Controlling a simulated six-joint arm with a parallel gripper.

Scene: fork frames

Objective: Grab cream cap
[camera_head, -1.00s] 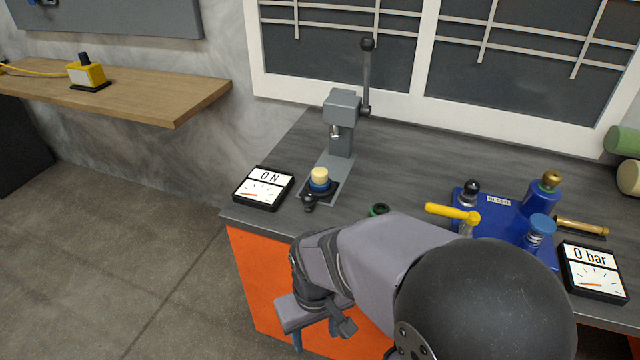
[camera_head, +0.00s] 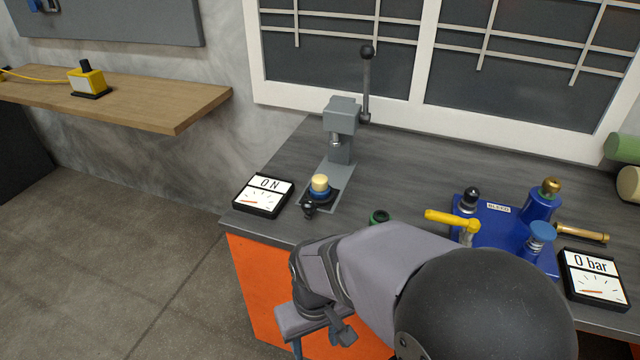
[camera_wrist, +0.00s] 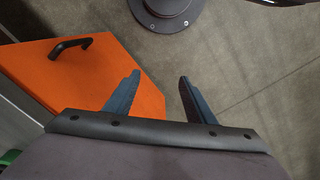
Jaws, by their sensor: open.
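The cream cap (camera_head: 320,182) sits on a blue ring in the dark fixture of the grey press (camera_head: 341,118), near the left end of the bench. My gripper (camera_wrist: 159,82) shows in the wrist view with its two blue fingers spread apart and nothing between them. Behind the fingers are an orange door and the floor. In the head view my arm hangs at the bench's front edge, in front of and below the cap, well apart from it. The gripper's fingertips are not clear there.
A gauge reading 0 N (camera_head: 263,195) lies left of the press. A green ring (camera_head: 379,217) stands to its right. Further right are a blue valve block (camera_head: 497,230) with a yellow handle and a 0 bar gauge (camera_head: 594,277). The press lever (camera_head: 366,85) stands upright.

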